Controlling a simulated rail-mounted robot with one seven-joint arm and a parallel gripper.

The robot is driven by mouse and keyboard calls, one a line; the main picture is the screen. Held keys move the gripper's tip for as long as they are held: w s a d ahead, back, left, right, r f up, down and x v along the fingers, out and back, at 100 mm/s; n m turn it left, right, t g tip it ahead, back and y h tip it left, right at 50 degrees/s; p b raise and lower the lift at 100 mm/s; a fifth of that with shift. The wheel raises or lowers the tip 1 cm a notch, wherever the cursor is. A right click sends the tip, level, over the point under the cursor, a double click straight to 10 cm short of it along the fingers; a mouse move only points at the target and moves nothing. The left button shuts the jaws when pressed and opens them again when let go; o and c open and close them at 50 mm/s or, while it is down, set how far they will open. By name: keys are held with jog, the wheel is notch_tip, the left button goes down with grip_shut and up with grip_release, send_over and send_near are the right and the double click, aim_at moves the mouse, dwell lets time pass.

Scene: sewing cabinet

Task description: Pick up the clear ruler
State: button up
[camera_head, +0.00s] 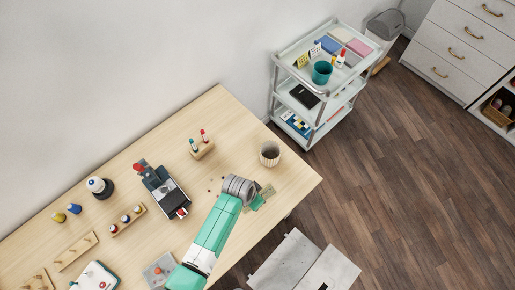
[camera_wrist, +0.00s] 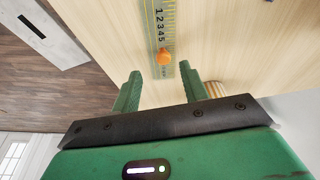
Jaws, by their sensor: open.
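The clear ruler (camera_wrist: 159,20) shows in the wrist view, a see-through strip with dark numbers and yellow markings lying on the pale wood table (camera_wrist: 225,45). An orange knob (camera_wrist: 164,57) is on the ruler. My gripper (camera_wrist: 160,73) is open, with its green fingertips on either side of the ruler's near end and nothing gripped. In the head view my gripper (camera_head: 257,200) is over the table's right part, and my arm hides much of what is beneath it. I cannot make out the ruler clearly there.
A ribbed cup (camera_head: 270,154) stands close to my gripper; its side also shows by a finger in the wrist view (camera_wrist: 215,89). A dark machine (camera_head: 165,188) and a marker block (camera_head: 202,150) stand to the left. The table's right corner is clear. A cart (camera_head: 309,117) stands behind.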

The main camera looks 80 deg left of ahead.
jog(key=x, duration=0.3)
jog(key=b+x, duration=0.1)
jog(key=x, duration=0.1)
jog(key=shift+a, duration=0.3)
grip_shut()
jog(key=shift+r, duration=0.6)
notch_tip(320, 180, up, 2)
jog(key=shift+w+r+p, duration=0.1)
jog(key=shift+r+p, duration=0.05)
jog(key=shift+p, duration=0.2)
jog(key=s+d, duration=0.3)
jog(key=d, duration=0.1)
jog(key=s+d+r, duration=0.1)
jog(key=s+d, duration=0.6)
jog(key=d, duration=0.1)
jog(key=shift+s+r+p, duration=0.25)
jog(key=shift+p, duration=0.1)
